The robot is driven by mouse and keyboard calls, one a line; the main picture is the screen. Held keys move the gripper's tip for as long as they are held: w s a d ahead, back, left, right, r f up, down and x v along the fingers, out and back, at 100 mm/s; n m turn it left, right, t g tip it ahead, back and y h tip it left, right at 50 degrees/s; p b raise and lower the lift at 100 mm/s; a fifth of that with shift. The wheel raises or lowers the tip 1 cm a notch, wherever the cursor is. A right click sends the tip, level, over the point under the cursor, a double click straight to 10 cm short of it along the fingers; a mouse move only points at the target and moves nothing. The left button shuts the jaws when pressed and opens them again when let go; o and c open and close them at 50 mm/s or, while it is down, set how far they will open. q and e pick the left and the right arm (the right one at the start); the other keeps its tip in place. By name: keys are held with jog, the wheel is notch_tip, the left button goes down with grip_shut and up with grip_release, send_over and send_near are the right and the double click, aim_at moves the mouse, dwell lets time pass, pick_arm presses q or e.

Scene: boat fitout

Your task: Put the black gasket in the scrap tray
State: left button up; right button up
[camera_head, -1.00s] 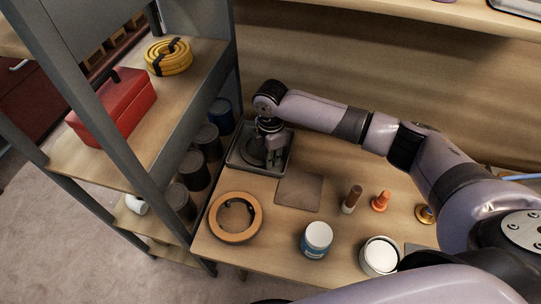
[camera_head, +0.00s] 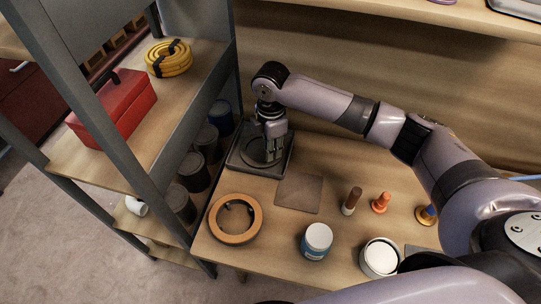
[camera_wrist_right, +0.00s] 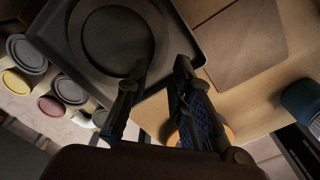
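The black gasket (camera_head: 252,151), a flat dark ring, lies in the grey square scrap tray (camera_head: 236,164) at the back left of the bench. In the right wrist view the gasket (camera_wrist_right: 82,38) rests on the tray floor inside the tray's rim (camera_wrist_right: 205,55). My right gripper (camera_head: 276,155) points down over the right part of the tray. In the wrist view its two fingers (camera_wrist_right: 160,66) are apart, with one tip over the ring's inner edge and the other beyond its outer edge. Nothing shows gripped between them. My left gripper is out of view.
A dark square mat (camera_head: 300,193) lies right of the tray. An orange-brown ring (camera_head: 217,221), a white-lidded jar (camera_head: 317,240), a white-topped can (camera_head: 380,257) and small pegs stand nearer. A grey shelf with a red toolbox (camera_head: 112,108) and yellow coil (camera_head: 169,58) borders the left.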

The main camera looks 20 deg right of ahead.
notch_tip(320, 180, up, 7)
dwell(0.3)
jog(key=shift+s, duration=0.15)
dwell(0.3)
